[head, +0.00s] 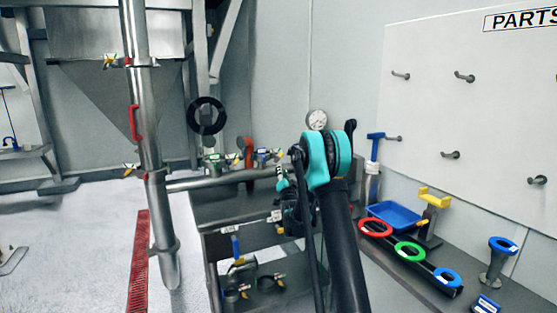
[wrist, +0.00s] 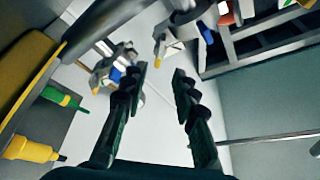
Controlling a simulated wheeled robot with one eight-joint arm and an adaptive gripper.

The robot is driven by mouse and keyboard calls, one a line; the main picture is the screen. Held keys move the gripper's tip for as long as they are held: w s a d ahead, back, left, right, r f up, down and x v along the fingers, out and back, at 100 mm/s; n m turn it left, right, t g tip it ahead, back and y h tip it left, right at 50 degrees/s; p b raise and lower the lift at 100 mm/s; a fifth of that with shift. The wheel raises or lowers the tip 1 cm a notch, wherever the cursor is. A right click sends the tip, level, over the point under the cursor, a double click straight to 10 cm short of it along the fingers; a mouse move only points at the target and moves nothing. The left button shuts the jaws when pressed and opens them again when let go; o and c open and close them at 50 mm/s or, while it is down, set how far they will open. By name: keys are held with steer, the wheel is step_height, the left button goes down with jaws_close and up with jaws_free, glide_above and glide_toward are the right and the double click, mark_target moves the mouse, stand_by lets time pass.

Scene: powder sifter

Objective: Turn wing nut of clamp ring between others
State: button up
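My gripper (wrist: 160,80) is open in the wrist view, with two black ribbed fingers apart and nothing between them. A silver clamp ring (wrist: 104,72) with blue and yellow parts shows just beyond the left fingertip; I cannot tell whether they touch. Another clamp piece with a yellow tip (wrist: 168,48) is beyond the gap between the fingers. In the head view, my gripper (head: 293,217) is partly hidden by my arm, beside the rack. Clamp rings (head: 268,283) sit on the rack's lower shelf, and others (head: 213,161) on top. I cannot tell which is the middle one.
A steel pipe (head: 148,120) with clamps stands left of the rack (head: 212,245). On the right, a bench (head: 415,268) holds a blue tray (head: 395,214) and red, green and blue rings (head: 410,250). The floor at left is mostly clear.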

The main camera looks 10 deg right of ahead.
mark_target(279, 159)
steer(key=x, duration=1.1)
steer(key=shift+w+d+r, duration=0.1)
steer(key=shift+w, duration=0.25)
steer(key=shift+c, duration=0.3)
jaws_close()
